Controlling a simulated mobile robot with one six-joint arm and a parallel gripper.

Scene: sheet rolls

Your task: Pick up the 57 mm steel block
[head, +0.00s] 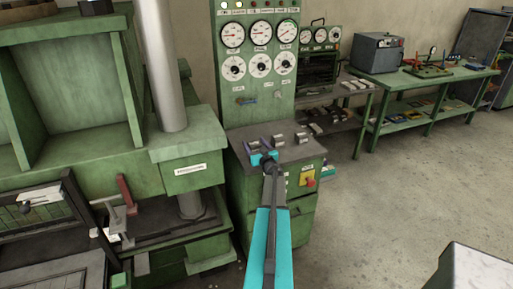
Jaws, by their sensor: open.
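Small steel blocks stand on the dark top of the green control cabinet: one (279,139) just right of my gripper and one (302,138) farther right. They look alike at this size, and I cannot read which is the 57 mm one. My gripper (261,146) is over the left part of the same top, with its fingers apart and pointing away from the camera. The arm hides part of the top's front edge. I cannot tell whether a block stands between the fingers or whether they touch anything.
The cabinet top (313,150) has bare room at its right. A gauge panel (259,65) rises behind it. A green press with a thick steel column (163,65) stands close on the left. A green workbench (425,78) is at the back right. Open floor (385,190) lies to the right.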

